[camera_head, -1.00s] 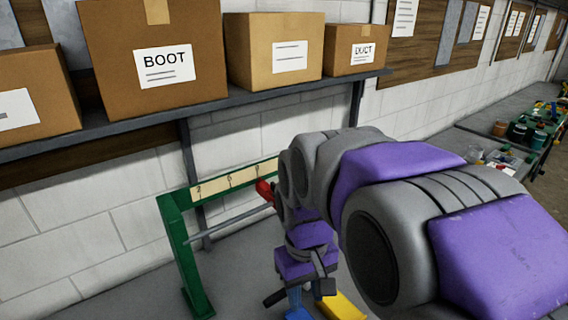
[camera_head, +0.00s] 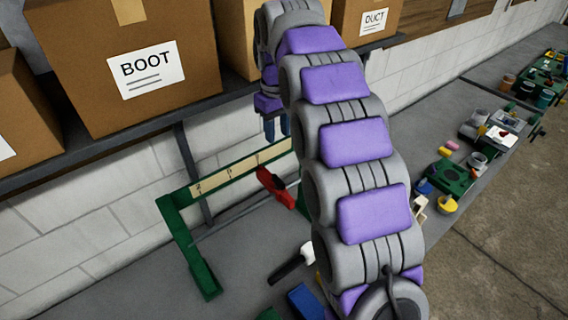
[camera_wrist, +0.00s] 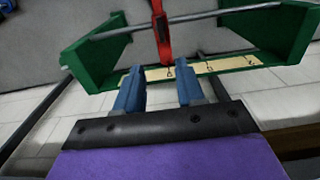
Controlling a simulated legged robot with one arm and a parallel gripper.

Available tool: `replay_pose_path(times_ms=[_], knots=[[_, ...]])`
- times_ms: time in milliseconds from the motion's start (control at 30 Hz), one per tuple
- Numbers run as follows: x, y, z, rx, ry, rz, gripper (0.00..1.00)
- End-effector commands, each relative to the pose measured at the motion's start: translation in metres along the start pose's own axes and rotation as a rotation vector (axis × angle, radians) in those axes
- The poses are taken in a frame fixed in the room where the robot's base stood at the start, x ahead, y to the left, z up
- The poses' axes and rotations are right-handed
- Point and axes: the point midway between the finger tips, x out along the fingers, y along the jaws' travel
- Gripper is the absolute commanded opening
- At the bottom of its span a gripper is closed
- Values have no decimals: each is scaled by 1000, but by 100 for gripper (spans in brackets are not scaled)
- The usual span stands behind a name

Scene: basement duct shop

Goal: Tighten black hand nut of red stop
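The red stop (camera_head: 272,188) sits on the metal rod (camera_head: 234,220) of a green frame (camera_head: 176,222) with a pale numbered scale (camera_head: 226,178). A small dark part shows on the stop in the head view; I cannot make out the black hand nut clearly. The red stop (camera_wrist: 162,30) also shows in the wrist view, hanging at the rod (camera_wrist: 215,15) beyond my fingers. My gripper (camera_wrist: 158,74) is open, its two blue fingers apart with nothing between them. In the head view my gripper (camera_head: 277,128) is above the frame, near the stop, not touching it.
A shelf (camera_head: 120,128) with cardboard boxes (camera_head: 130,60) runs along the wall above the frame. A black-handled tool (camera_head: 292,264) and a blue block (camera_head: 305,300) lie in front of the frame. Several parts, including a green block (camera_head: 450,176), crowd the bench at right.

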Motion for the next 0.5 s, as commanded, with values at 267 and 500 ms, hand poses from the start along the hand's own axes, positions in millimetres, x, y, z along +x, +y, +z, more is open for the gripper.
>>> replay_pose_path(times_ms=[267,500], knots=[[20,0,-3,-2,-4,-1,38],[54,0,-2,-2,-7,-3,38]])
